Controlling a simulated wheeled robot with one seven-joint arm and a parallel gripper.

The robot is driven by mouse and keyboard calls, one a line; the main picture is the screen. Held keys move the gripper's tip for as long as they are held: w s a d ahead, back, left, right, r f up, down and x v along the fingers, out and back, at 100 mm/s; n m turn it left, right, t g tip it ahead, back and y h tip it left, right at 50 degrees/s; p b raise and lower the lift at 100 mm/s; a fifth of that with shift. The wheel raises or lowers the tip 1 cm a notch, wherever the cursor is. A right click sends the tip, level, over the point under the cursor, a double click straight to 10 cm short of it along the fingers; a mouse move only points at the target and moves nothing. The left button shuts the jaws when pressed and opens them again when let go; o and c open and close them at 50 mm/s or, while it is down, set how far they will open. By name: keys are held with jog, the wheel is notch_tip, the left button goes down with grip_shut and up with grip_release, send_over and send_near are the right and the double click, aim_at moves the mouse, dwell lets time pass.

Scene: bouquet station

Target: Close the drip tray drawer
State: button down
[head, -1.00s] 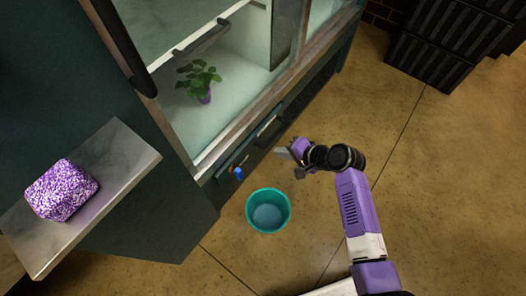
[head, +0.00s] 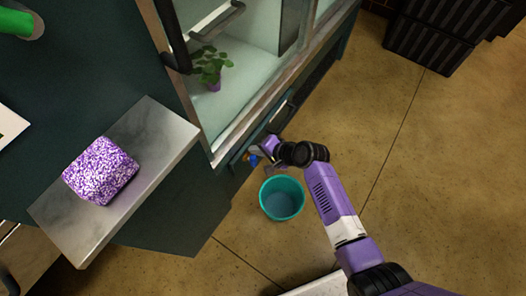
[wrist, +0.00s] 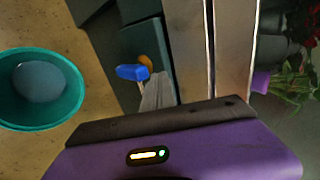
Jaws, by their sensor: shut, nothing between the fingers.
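The drip tray drawer seems to be the dark front with a bar handle (head: 281,116) low on the glass-fronted cabinet; how far out it stands I cannot tell. My gripper (head: 262,151) is at the cabinet's lower front, left of and below that handle in the head view, partly hidden by my wrist. In the wrist view my gripper's fingers (wrist: 158,92) are together and empty, pointing toward the dark cabinet front. A blue valve lever (wrist: 132,72) with an orange fitting is just left of the fingertips. Contact cannot be told.
A teal bucket (head: 282,199) with bluish contents stands on the floor below my gripper. A purple-speckled block (head: 101,171) lies on a grey side shelf (head: 165,137). A potted plant (head: 211,66) stands inside the cabinet. Dark crates (head: 430,42) stand at the back right. The floor on the right is clear.

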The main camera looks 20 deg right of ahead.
aim_at(247, 145)
jog(key=shift+w+a+f, duration=0.25)
jog(key=shift+w+f, duration=0.1)
jog(key=shift+w+a, duration=0.75)
jog(key=shift+w, duration=0.25)
jog(key=shift+w+r, duration=0.1)
jog(key=shift+a+r, duration=0.1)
